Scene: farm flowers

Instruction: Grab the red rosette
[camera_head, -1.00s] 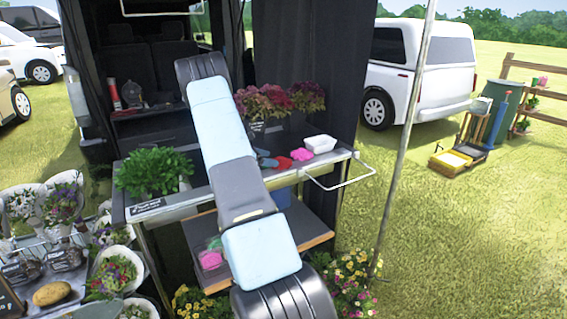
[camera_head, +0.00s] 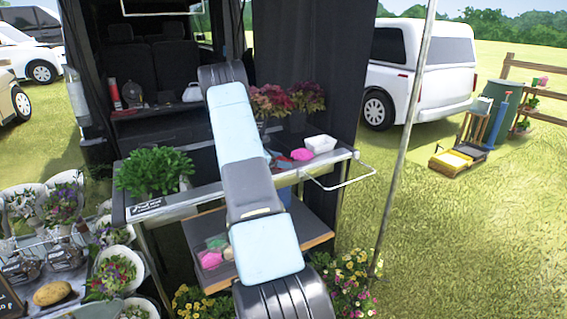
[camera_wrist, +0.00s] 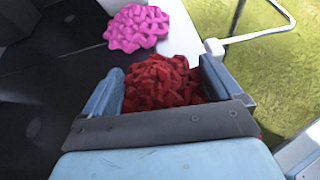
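The red rosette (camera_wrist: 162,80) shows in the wrist view between the two fingers of my gripper (camera_wrist: 162,88). The fingers stand wide apart, one on each side of it, with little or no gap. The palm bar hides the rosette's near part. I cannot tell whether the fingers press on it. In the head view the red rosette (camera_head: 283,163) is a small patch on the table, largely hidden by my arm and gripper.
A pink rosette (camera_wrist: 136,28) lies just beyond the red one, beside a white tray (camera_head: 320,144). A metal rail (camera_head: 345,187) sticks out at the table's right end. Potted flowers (camera_head: 290,100) stand behind. A leafy green plant (camera_head: 153,172) stands on the left.

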